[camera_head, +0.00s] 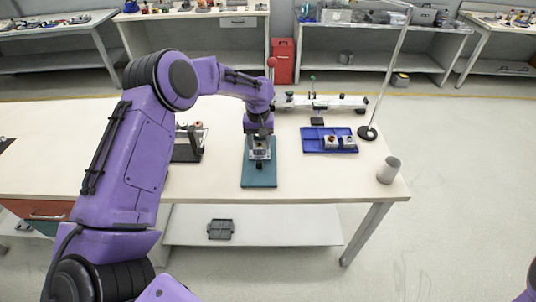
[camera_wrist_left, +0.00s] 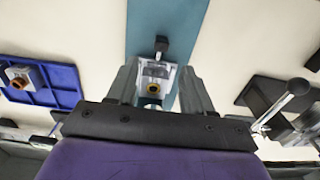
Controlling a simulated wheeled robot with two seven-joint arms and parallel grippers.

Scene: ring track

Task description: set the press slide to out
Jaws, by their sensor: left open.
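The press stands on a teal base plate (camera_head: 259,178) near the table's front edge. A small silver block (camera_wrist_left: 157,72) with a yellow-ringed hole sits on the plate, with a black knob (camera_wrist_left: 161,43) beyond it in the left wrist view. The knob also shows on the near side of the block in the head view (camera_head: 259,165). I cannot tell whether the slide is in or out. My left gripper (camera_wrist_left: 158,92) is open, pointing down over the press, its fingers either side of the silver block; contact cannot be told. My right gripper is not in view.
A blue tray (camera_head: 312,146) with small parts lies right of the press. A black fixture (camera_head: 187,152) stands left. Behind is a long grey rail (camera_head: 343,103). A thin pole on a round base (camera_head: 367,132) and a grey cup (camera_head: 389,170) stand at the right.

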